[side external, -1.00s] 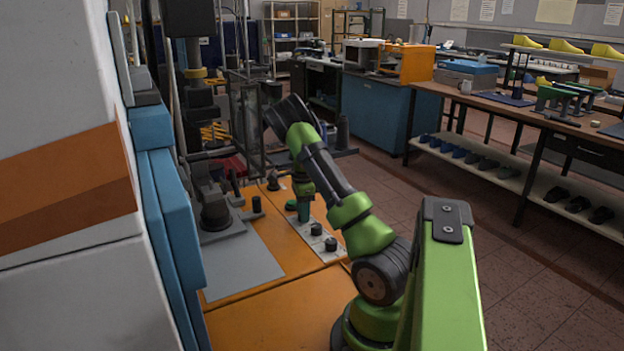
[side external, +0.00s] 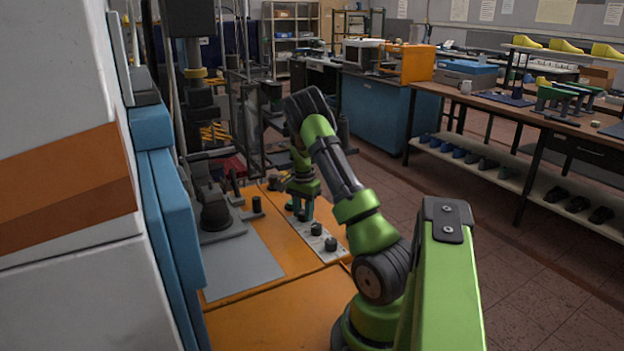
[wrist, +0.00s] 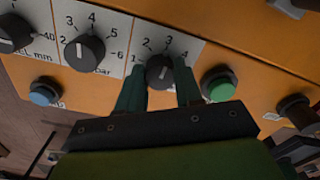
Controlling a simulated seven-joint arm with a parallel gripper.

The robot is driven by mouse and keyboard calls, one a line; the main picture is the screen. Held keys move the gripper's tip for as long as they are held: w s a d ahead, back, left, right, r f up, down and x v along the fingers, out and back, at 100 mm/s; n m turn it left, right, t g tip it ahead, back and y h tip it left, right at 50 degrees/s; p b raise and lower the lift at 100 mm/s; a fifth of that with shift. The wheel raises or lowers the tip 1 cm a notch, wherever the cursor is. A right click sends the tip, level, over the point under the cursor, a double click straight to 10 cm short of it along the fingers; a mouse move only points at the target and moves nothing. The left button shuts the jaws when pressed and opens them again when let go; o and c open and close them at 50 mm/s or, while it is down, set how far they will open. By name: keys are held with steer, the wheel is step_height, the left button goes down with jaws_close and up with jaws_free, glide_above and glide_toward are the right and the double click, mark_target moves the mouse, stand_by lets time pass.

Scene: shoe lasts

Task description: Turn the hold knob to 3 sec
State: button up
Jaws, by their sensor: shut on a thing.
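The hold knob (wrist: 160,70) is a round black knob on a light panel strip, with a printed scale reading 1, 2, 3, 4 around its far side. In the wrist view my gripper (wrist: 161,80) has one dark green finger on each side of the knob and is shut on it. I cannot clearly tell which number the knob's pointer faces. In the side view my gripper (side external: 300,212) points down at the panel strip, and its fingers hide the hold knob.
Two other black knobs, the bar knob (wrist: 84,53) and the mm knob (wrist: 14,33), sit to the left. A green button (wrist: 219,84) is close to the right finger. A blue button (wrist: 45,91) and a dark button (wrist: 293,107) are farther out.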

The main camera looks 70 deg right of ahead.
mark_target(303, 212)
stand_by(0.3)
steer(key=o, duration=1)
steer(key=shift+o, duration=0.2)
steer(key=shift+r, duration=0.15)
step_height(303, 212, up, 17)
